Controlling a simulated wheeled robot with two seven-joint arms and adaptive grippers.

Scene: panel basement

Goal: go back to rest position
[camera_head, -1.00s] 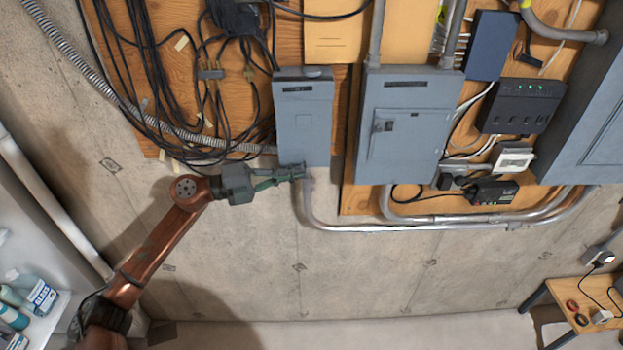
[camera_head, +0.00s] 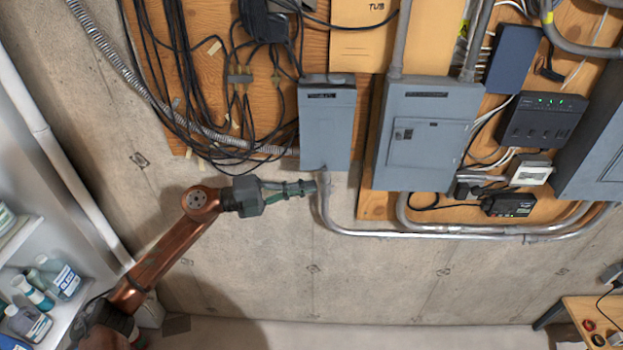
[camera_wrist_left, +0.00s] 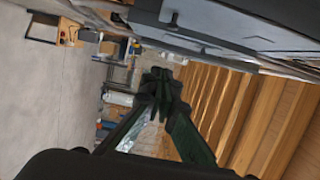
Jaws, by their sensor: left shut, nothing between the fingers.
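My left arm comes in from the lower left of the head view. My left gripper (camera_head: 308,187) is shut and empty, just below the small grey electrical box (camera_head: 326,125) and close to the top of the metal conduit. I cannot tell whether it touches the conduit. In the left wrist view the green fingers (camera_wrist_left: 160,85) meet at their tips with nothing between them. My right gripper is not in view.
A larger grey panel (camera_head: 422,135) hangs right of the small box, with metal conduit (camera_head: 430,235) below. Black cables (camera_head: 190,90) hang at upper left. A shelf with bottles (camera_head: 62,280) stands at lower left, a wooden table (camera_head: 585,312) at lower right. Bare concrete wall lies below.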

